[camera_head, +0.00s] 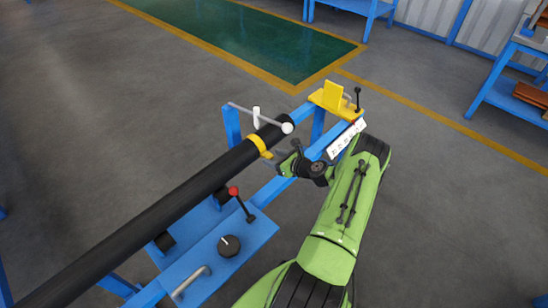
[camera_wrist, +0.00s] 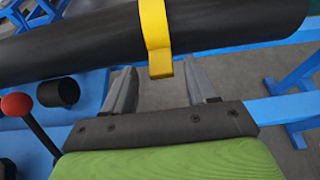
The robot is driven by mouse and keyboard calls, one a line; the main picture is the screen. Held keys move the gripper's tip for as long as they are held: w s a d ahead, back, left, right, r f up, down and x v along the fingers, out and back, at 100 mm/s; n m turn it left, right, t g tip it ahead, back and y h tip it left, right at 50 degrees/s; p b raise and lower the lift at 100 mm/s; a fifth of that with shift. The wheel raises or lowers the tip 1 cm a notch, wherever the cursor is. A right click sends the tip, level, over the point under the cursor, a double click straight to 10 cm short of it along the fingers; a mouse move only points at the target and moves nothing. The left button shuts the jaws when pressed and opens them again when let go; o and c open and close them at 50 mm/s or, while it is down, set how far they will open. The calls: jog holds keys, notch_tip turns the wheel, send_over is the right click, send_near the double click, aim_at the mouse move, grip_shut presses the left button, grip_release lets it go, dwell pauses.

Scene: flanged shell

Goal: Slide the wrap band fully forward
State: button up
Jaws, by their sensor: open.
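The wrap band (camera_head: 260,145) is a yellow ring around the long black pipe (camera_head: 160,205), near the pipe's far end. In the wrist view the band (camera_wrist: 155,35) crosses the black pipe (camera_wrist: 80,45), and its yellow tab hangs down between my fingers. My gripper (camera_head: 279,158) is beside the band on its near right side. In the wrist view my gripper (camera_wrist: 160,88) is open, with one finger on each side of the tab and a visible gap at each side. Whether the fingers reach the tab's depth is hard to tell.
The pipe lies along a blue frame (camera_head: 265,225). A red-knobbed lever (camera_head: 234,191) and a black dial (camera_head: 229,245) are on its panel. A white handle (camera_head: 256,117) on a grey rod stands by the pipe's end. A yellow bracket (camera_head: 332,97) is beyond it.

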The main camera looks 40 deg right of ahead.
jog(key=p+v, duration=0.3)
jog(key=v, duration=1.2)
